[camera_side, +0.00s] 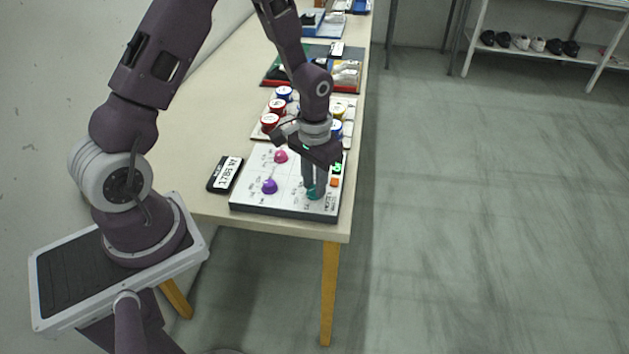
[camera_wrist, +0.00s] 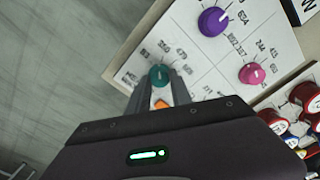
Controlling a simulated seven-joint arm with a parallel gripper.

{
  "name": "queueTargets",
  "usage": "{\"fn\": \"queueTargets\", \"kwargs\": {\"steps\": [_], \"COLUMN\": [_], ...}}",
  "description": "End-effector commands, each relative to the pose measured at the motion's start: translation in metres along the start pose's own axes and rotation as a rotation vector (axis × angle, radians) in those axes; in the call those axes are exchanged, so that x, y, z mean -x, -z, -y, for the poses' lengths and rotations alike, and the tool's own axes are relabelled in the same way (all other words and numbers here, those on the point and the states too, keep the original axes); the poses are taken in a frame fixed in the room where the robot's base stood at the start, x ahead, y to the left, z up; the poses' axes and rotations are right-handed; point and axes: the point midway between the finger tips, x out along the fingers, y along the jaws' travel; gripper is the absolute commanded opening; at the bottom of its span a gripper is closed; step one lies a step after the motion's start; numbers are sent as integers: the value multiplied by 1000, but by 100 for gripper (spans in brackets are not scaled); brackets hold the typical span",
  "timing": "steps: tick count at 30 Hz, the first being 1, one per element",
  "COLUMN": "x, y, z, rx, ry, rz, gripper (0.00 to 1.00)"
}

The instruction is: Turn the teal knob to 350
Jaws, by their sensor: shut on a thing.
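The teal knob (camera_side: 314,193) sits at the near right corner of a white control panel (camera_side: 252,205). My gripper (camera_side: 313,190) points down over it with its fingers around the knob, shut on it. In the wrist view the teal knob (camera_wrist: 158,76) shows between the fingertips of my gripper (camera_wrist: 160,84). Small printed numbers ring the knob; one beside it looks like 350, but the print is too small to be sure. The knob's pointer mark is hard to make out.
A purple knob (camera_side: 269,186) and a pink knob (camera_side: 281,156) are on the same panel. An orange button (camera_wrist: 161,104) lies close to the teal knob. A black label display (camera_side: 225,174) stands left of the panel. Several round tins (camera_side: 277,105) stand behind it.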

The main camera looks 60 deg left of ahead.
Motion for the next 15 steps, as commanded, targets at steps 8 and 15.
{"fn": "queueTargets", "kwargs": {"steps": [8, 15], "x": [0, 0], "y": [-1, -1], "z": [0, 0], "rx": [-83, -98], "ry": [0, 0], "rz": [2, 3], "gripper": [0, 0]}}
